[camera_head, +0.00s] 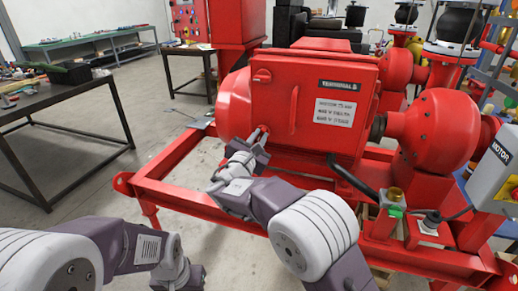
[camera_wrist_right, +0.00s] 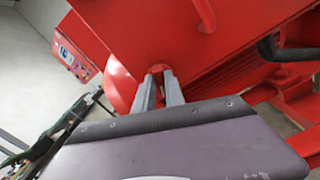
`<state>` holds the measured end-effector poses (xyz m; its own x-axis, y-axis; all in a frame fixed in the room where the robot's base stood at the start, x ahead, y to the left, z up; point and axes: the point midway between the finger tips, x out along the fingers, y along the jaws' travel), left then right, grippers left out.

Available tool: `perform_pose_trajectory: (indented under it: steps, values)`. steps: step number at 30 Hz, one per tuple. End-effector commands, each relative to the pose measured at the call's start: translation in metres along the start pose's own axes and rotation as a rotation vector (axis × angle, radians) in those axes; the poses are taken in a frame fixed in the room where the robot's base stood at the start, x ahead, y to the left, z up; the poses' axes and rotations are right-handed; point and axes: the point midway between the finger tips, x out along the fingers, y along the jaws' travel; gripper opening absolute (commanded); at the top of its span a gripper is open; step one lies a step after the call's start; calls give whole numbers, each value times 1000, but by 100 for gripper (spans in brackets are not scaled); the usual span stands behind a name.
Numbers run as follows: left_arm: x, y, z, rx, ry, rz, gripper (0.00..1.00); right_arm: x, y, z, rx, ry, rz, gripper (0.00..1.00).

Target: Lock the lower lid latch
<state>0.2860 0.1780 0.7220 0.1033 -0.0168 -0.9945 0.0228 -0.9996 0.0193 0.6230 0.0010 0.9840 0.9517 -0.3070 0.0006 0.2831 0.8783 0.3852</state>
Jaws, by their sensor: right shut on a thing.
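The red terminal box (camera_head: 325,105) has a closed lid with a bar handle (camera_head: 294,105) and a label plate. The lower lid latch is a small red piece at the lid's lower left edge, mostly hidden by my gripper in the head view. Its round red end (camera_wrist_right: 158,69) shows between the fingertips in the wrist view. My right gripper (camera_head: 261,134) reaches it from the front left, and its two fingers (camera_wrist_right: 159,88) are shut on it. The upper latch (camera_head: 262,76) sits at the lid's upper left. My left arm is low at the left, and its fingertips are out of view.
The red skid frame (camera_head: 185,190) runs below and in front of the box. A black cable (camera_head: 348,178) loops from the box's underside. A grey motor box (camera_head: 495,175) stands at the right. A dark workbench (camera_head: 65,98) stands at the left, with open floor between.

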Motion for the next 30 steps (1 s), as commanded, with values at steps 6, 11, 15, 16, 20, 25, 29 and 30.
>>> perform_pose_trajectory:
  steps: [6, 11, 15, 16, 20, 25, 29, 30]
  values:
    - [44, -1, 5, 0, 0, 0, 36, 0, -4, -8, 207, -2, 1, 0]
    - [69, -1, 7, 0, 0, 0, 36, 0, -5, -8, 359, 0, 0, 0]
    - [89, -2, 9, 0, 0, 0, 36, 0, -5, -8, 493, -1, 0, 0]
    - [93, -2, 10, 0, 0, 0, 36, 0, -5, -8, 520, -1, 1, 0]
    - [110, -2, 11, 0, 0, 0, 36, 0, -6, -8, 645, 0, 1, 0]
    - [129, -2, 13, 0, 0, 0, 36, 0, -6, -7, 799, 0, 0, 0]
    - [141, -3, 15, 0, 0, 0, 36, 0, -6, -7, 906, 0, 0, 0]
    - [144, -3, 15, 0, 0, 0, 36, 0, -6, -7, 937, 0, -1, 0]
